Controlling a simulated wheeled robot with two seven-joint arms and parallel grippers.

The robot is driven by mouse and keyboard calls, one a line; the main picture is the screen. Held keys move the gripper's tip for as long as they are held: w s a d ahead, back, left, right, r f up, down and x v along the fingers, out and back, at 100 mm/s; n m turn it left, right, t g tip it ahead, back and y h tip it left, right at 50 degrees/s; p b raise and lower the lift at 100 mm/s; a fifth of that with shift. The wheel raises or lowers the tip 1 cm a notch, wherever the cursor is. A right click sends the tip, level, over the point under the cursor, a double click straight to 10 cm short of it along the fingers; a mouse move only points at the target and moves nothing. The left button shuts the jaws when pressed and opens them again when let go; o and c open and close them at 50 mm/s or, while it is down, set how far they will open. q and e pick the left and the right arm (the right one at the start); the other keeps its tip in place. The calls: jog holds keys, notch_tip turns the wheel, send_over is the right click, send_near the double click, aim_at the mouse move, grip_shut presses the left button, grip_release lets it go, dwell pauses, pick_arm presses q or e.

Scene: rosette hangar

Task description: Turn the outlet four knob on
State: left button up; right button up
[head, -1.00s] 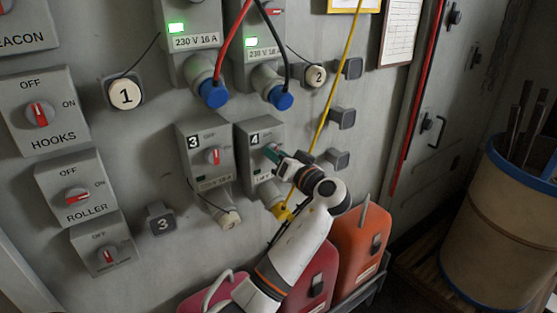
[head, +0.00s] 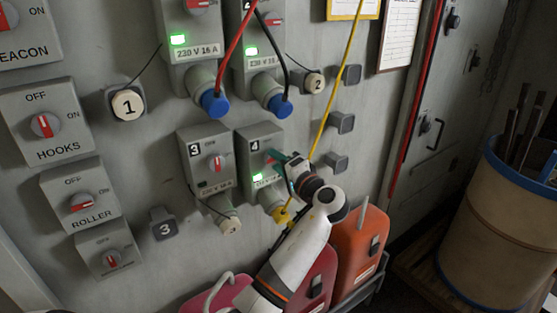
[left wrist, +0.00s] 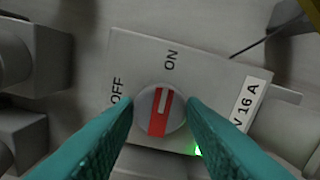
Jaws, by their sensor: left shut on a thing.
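The outlet four box (head: 254,140) is on the wall, right of the outlet three box (head: 203,145). My left gripper (head: 275,158) is at its front and hides the knob in the head view. In the left wrist view, the round knob (left wrist: 160,110), with a red bar and white mark, sits between the teal fingertips (left wrist: 160,106). The gripper is shut on it. The white mark points toward the ON label (left wrist: 171,60), away from OFF (left wrist: 116,90). The outlet four lamp (head: 258,177) glows green. My right gripper is not in view.
A yellow plug (head: 281,214) with its cable sits below outlet four. Two outlets above hold blue plugs (head: 214,104) and show green lamps. HOOKS (head: 45,125) and ROLLER (head: 80,200) switches are at left. Red and orange cans (head: 358,245) stand below.

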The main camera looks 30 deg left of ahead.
pick_arm(q)
jog(key=shift+m, duration=0.4)
jog(key=o, duration=1)
jog(key=shift+b+v, duration=2.9)
jog(key=shift+v, duration=3.15)
